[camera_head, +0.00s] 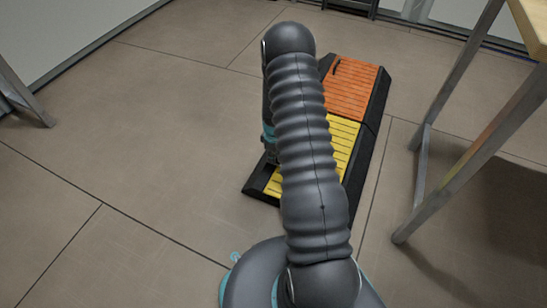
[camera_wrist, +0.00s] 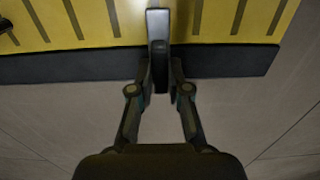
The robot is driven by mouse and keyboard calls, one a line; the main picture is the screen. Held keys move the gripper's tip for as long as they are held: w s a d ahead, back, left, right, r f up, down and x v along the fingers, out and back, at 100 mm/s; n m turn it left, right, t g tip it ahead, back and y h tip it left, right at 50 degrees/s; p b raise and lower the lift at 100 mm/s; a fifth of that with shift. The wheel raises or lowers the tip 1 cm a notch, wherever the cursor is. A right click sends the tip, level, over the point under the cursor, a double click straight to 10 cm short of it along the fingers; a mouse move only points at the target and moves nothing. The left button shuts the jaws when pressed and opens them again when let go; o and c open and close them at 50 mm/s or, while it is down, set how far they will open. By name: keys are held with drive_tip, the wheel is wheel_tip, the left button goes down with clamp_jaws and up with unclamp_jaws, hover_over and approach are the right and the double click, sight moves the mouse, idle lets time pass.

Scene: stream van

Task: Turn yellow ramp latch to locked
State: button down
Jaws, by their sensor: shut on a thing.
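A ramp with a yellow panel (camera_head: 340,146) and black edges lies on the floor, mostly behind my arm in the head view. The yellow panel with dark slots also fills the top of the wrist view (camera_wrist: 95,22). A dark grey upright latch handle (camera_wrist: 158,40) stands out over the ramp's black edge in the wrist view. My gripper (camera_wrist: 159,78) is shut on this latch handle, one finger on each side. In the head view the gripper and the latch are hidden behind my arm.
An orange ramp section (camera_head: 352,88) with a small dark bar on it adjoins the yellow one at the far side. A metal-legged table (camera_head: 430,165) stands at the right. Another metal leg (camera_head: 28,98) stands at far left. The tiled floor (camera_head: 130,150) left of the ramp is clear.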

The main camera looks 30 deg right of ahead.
idle(0.4)
drive_tip(key=c, duration=1.1)
unclamp_jaws()
wheel_tip(320, 180, up, 12)
